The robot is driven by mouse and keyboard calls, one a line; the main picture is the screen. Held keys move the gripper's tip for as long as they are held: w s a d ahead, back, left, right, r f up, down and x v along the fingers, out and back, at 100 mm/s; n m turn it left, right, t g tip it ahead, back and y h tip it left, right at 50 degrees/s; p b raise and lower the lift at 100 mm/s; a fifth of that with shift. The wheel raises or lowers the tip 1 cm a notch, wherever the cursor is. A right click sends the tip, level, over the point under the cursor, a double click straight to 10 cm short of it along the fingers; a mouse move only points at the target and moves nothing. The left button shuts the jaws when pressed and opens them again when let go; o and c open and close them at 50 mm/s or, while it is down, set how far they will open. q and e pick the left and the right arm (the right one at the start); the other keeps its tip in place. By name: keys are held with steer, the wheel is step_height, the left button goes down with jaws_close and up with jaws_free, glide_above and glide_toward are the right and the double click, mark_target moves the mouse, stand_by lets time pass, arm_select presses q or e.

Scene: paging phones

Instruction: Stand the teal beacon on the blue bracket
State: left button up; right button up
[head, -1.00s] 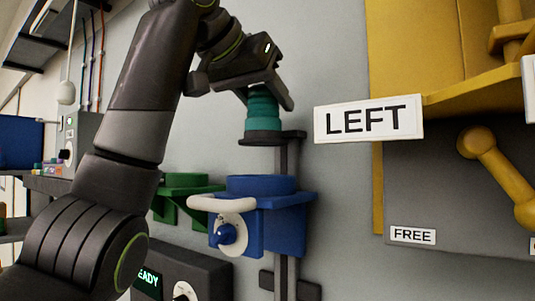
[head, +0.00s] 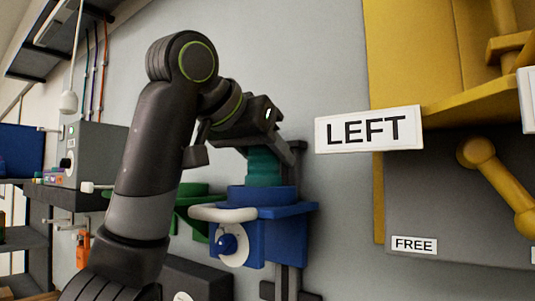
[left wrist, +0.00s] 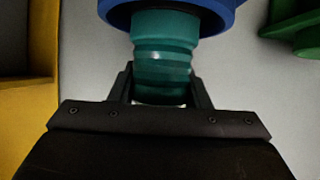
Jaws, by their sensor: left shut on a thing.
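The teal beacon (head: 264,168) is a ribbed teal cylinder, upright in the head view. My left gripper (head: 262,146) is shut on its upper part. The beacon's lower end is at the round blue cup of the blue bracket (head: 290,230), and the cup's front rim hides its bottom. In the left wrist view my left gripper's fingers (left wrist: 162,84) lie on both sides of the beacon (left wrist: 163,50), and its far end meets the blue ring (left wrist: 226,8). I cannot tell whether it rests on the bracket. My right gripper is not in view.
A green bracket (head: 190,205) stands left of the blue one. A LEFT sign (head: 368,130) is to the right.

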arm_select(q)
steer(key=shift+f, duration=0.15)
steer(key=o, duration=1.3)
steer(key=shift+r, duration=0.2)
steer(key=b+v, duration=0.9)
steer(key=v, duration=0.3)
steer(key=shift+f, duration=0.1)
